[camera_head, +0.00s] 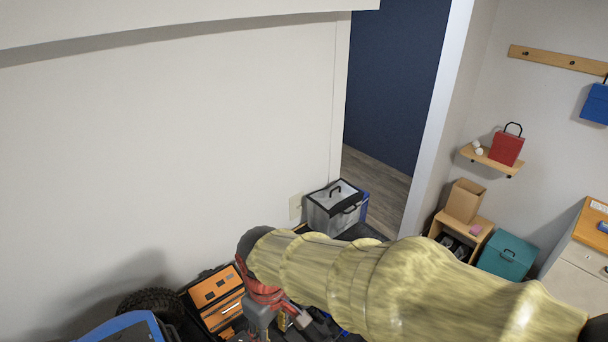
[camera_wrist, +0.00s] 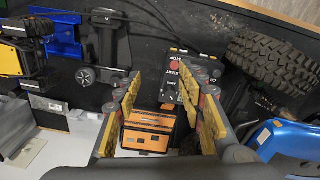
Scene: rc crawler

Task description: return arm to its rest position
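My arm (camera_head: 400,285), in a pale yellow sleeve, reaches from the lower right across the bottom of the head view. My gripper (camera_head: 283,322) hangs at its far end, low in the head view and partly cut off by the lower edge. In the wrist view my gripper (camera_wrist: 166,80) has its two yellow-padded fingers well apart, with nothing held between them. An orange and black toolbox (camera_wrist: 148,135) shows beyond and below the gap. It also stands left of the gripper in the head view (camera_head: 216,290).
A black tyre (camera_wrist: 270,62) and a blue shell (camera_wrist: 290,138) lie at the right of the wrist view. A black case (camera_wrist: 185,72) and a small vehicle (camera_wrist: 22,50) lie on the dark surface. A grey bin (camera_head: 335,212) stands beyond my arm. A white wall fills the left.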

